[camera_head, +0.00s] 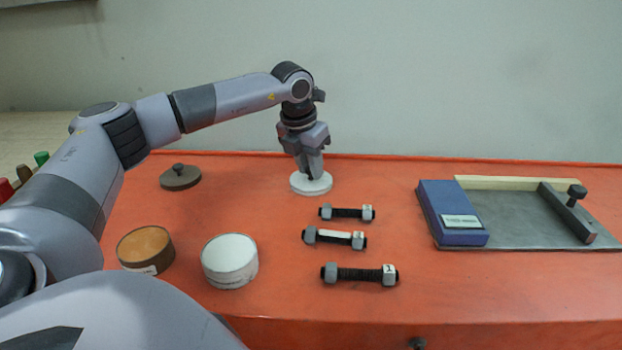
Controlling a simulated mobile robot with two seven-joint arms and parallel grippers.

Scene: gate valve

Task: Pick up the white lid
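The fingers look close together and hide the middle of the lid, including any knob there. I cannot tell whether they grip it. The lid appears to rest flat on the table. My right gripper is not in view.
A brown knobbed lid (180,178), an orange-topped round container (146,249) and a white-topped one (230,260) stand to the left. Several threaded bolts with nuts (346,213) lie in front. A grey plate (530,217) with a blue block (451,212) is at right.

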